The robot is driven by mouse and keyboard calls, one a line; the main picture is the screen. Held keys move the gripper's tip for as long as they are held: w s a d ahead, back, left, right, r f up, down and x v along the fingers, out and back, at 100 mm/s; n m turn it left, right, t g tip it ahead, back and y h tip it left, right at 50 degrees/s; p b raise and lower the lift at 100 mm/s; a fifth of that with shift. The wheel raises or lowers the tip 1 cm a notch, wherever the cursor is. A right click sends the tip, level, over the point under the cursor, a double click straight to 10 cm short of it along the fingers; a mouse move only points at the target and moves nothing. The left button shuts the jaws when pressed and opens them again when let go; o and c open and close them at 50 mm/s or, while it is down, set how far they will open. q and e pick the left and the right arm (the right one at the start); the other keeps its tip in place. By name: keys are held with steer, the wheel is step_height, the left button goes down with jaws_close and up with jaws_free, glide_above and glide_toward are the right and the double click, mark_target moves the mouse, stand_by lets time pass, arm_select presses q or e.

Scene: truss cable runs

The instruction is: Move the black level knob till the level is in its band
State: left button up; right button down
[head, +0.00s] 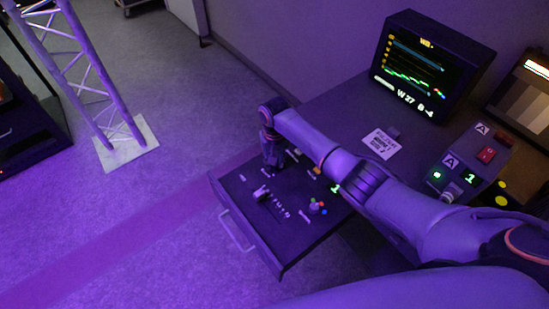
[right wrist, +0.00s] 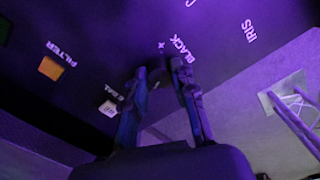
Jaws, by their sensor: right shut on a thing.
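My right gripper (head: 272,158) points down onto the sloping control panel (head: 243,180). In the right wrist view its two fingers (right wrist: 161,74) are shut at the label BLACK, with a plus mark beside it. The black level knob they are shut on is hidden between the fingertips. The monitor (head: 425,66) shows a green trace low on the screen, blue lines above it, and the readout "W 27 B -4". Whether the level lies in its band is too small to tell. My left gripper is not in view.
A small lever (head: 261,193) and a colored-topped stick (head: 317,207) stand on the panel near my gripper. An orange button (right wrist: 52,68) by FILTER and a pale button (right wrist: 108,108) lie nearby. A white note (head: 380,144) lies on the desk. A truss (head: 92,75) stands at left.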

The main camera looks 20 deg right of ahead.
steer(key=c, duration=1.1)
jaws_free()
step_height(320, 180, up, 12)
